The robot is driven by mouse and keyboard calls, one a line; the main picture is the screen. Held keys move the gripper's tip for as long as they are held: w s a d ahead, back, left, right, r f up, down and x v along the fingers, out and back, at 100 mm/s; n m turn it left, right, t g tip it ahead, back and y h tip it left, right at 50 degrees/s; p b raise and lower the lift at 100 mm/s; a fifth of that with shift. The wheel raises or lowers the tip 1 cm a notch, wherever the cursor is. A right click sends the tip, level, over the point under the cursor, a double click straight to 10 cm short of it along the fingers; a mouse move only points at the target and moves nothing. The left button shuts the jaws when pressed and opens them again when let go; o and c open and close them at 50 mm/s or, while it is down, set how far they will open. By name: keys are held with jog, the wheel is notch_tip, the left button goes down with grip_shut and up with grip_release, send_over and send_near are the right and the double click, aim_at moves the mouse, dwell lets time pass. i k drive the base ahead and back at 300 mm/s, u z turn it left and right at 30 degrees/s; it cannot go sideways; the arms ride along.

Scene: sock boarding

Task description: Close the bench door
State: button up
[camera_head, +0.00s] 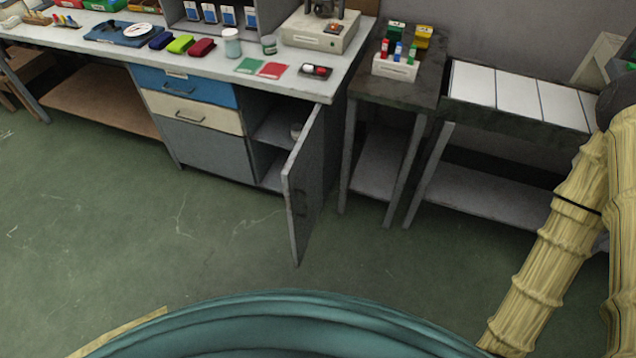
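The bench door (305,188) is a grey panel hinged at the right side of the cupboard under the workbench (225,62). It stands wide open, swung out over the floor, with a dark handle (300,201) on its face. The cupboard opening (277,135) shows an inner shelf with a small pale round item (296,130) on it, partly hidden by the door. My gripper is not in view. My arm, in a ribbed yellowish cover, shows at the right edge, well apart from the door.
Drawers in blue (185,86) and cream (192,112) sit left of the cupboard. A dark side table (405,95) stands close right of the door, and a rack with white panels (520,95) stands beyond it. The green floor (150,230) in front is clear.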

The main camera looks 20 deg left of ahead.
aim_at(302, 174)
jog(key=i, duration=0.7)
jog(key=u, duration=1.55)
jog(key=k, duration=0.7)
jog(key=z, duration=0.2)
